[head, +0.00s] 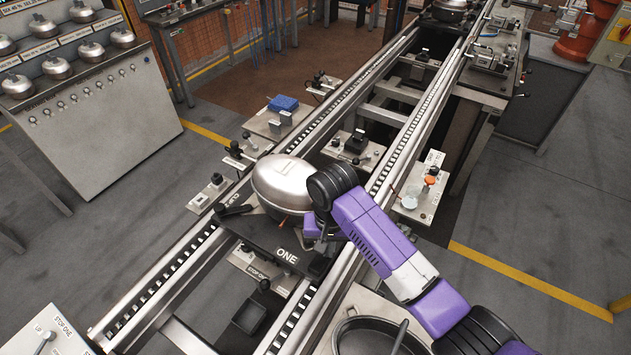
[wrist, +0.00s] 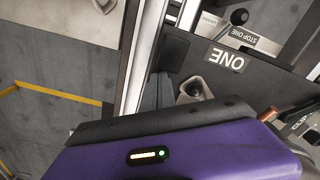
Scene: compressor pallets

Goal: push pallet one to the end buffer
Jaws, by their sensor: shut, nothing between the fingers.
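Pallet one (head: 262,232) is a black plate marked ONE, lying across the two roller rails. It carries a silver domed compressor (head: 285,182). My gripper (head: 318,230) is low at the pallet's right side, close to the ONE label, partly hidden by my purple arm. It is shut and holds nothing. In the wrist view, the pallet's dark plate (wrist: 262,78) with its upside-down ONE label is beside my gripper (wrist: 165,92). Whether they touch cannot be told. I cannot identify the end buffer by any readable label.
The roller rails (head: 410,135) run toward the back, where another dark compressor (head: 449,10) stands. A STOP ONE panel (head: 45,338) is at front left. A dark pan (head: 375,338) sits at front right. Small fixtures (head: 355,145) sit between and beside the rails.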

